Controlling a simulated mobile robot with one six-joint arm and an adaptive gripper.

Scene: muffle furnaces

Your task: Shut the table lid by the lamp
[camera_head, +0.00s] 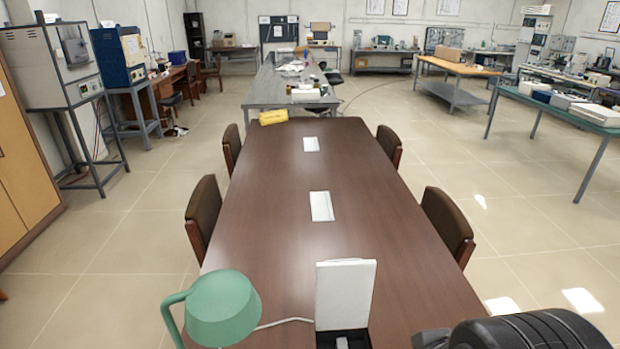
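The table lid (345,292) by the lamp is a white panel. It stands open, close to upright, at the near end of the long brown table (270,225). Below it is a dark recess with a small pale part inside, cut off by the bottom edge of the picture. The green lamp (222,308) stands left of the lid, with a pale cable running from it towards the lid. A black ribbed part of my own body shows at the bottom right, apart from the lid in the picture. My gripper's fingers do not show.
Two more white table lids, a middle one (321,206) and a far one (311,144), lie flat in the table. Several brown chairs line both sides. Most of the tabletop is clear.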

